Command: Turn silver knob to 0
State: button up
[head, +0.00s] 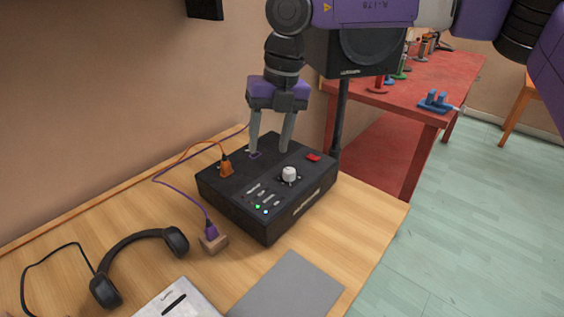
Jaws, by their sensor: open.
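A black control box (267,226) sits on the wooden table. A silver-white knob (289,174) stands on its top, right of the middle. The marks around the knob are too small to read. My gripper (269,151) points down over the back part of the box, with its two fingers apart and nothing between them. It is behind and to the left of the knob, apart from it. I cannot tell whether the fingertips touch the box top.
An orange plug (226,168) stands in the box's left side. A red button (313,157) is at its right. A purple plug (211,231) stands on a small wooden block. Headphones (137,262) and a grey pad (289,287) lie in front. A speaker (352,52) on a stand is behind.

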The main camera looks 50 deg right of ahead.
jog(key=m+g+h, duration=0.1)
jog(key=m+h, duration=0.1)
send_over(290, 170)
jog(key=shift+w+a+f, duration=0.15)
jog(key=shift+w+f, duration=0.2)
jog(key=shift+f, duration=0.15)
jog(key=shift+s, duration=0.4)
jog(key=shift+m, duration=0.3)
jog(key=shift+w+f, duration=0.1)
jog(key=shift+f, duration=3.8)
jog(key=shift+c, duration=0.4)
grip_shut()
